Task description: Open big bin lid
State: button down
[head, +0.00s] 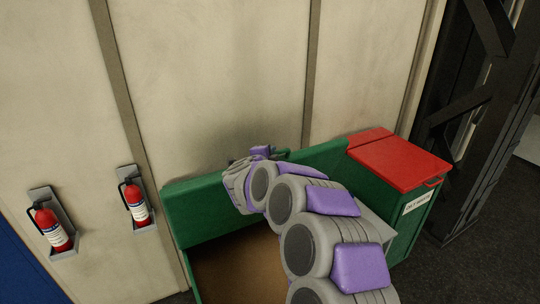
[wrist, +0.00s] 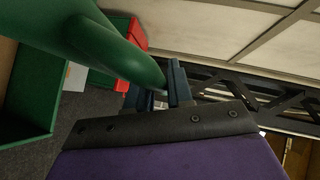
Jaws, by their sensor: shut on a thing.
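The big green bin (wrist: 30,118) stands open against the wall, its brown inside showing in the head view. Its green lid (head: 200,210) stands raised along the back of the bin. My gripper (head: 262,153) is at the lid's upper edge, with my arm covering part of the bin and lid. In the wrist view a rounded green lid handle (wrist: 112,48) runs into my gripper's dark fingers (wrist: 165,85), which are shut on it. The exact contact is partly hidden.
A smaller green bin with a red lid (head: 398,160) stands close on the right. Two fire extinguishers (head: 52,229) (head: 136,203) hang on the wall at left. A dark metal frame (head: 465,130) rises at the far right. The pale wall is close behind the lid.

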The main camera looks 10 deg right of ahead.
jog(key=shift+f, duration=0.1)
jog(key=c, duration=1.1)
grip_release()
jog(key=shift+s, duration=0.1)
jog(key=shift+s+a, duration=0.1)
jog(key=shift+a, duration=0.05)
jog(key=b+v, duration=0.2)
jog(key=v, duration=1.5)
jog(key=shift+b, duration=0.3)
